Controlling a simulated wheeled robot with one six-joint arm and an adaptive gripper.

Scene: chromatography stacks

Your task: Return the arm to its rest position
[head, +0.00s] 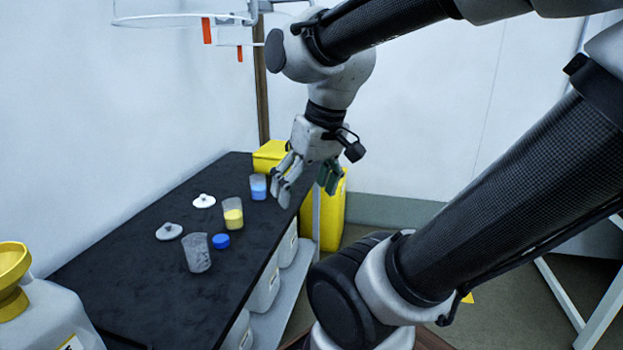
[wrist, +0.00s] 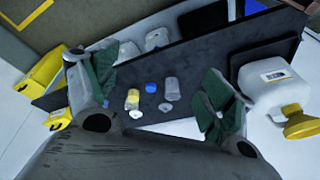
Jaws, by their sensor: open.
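My gripper (head: 306,186) hangs from the bent arm over the right edge of the black bench (head: 130,245), fingers pointing down. Its fingers are spread and nothing is between them. In the wrist view the open fingers (wrist: 155,95) with green pads frame the bench from above. Below and to the left of the gripper stand a beaker with blue contents (head: 258,188) and a beaker with yellow contents (head: 233,215). The gripper appears apart from both.
An empty clear beaker (head: 197,254), a blue cap (head: 221,241) and two pale lids (head: 169,231) (head: 204,200) are on the bench. A white jug with yellow funnel (head: 12,280) is at the left. Yellow bins (head: 328,215) stand behind. White containers (head: 264,288) sit under the bench.

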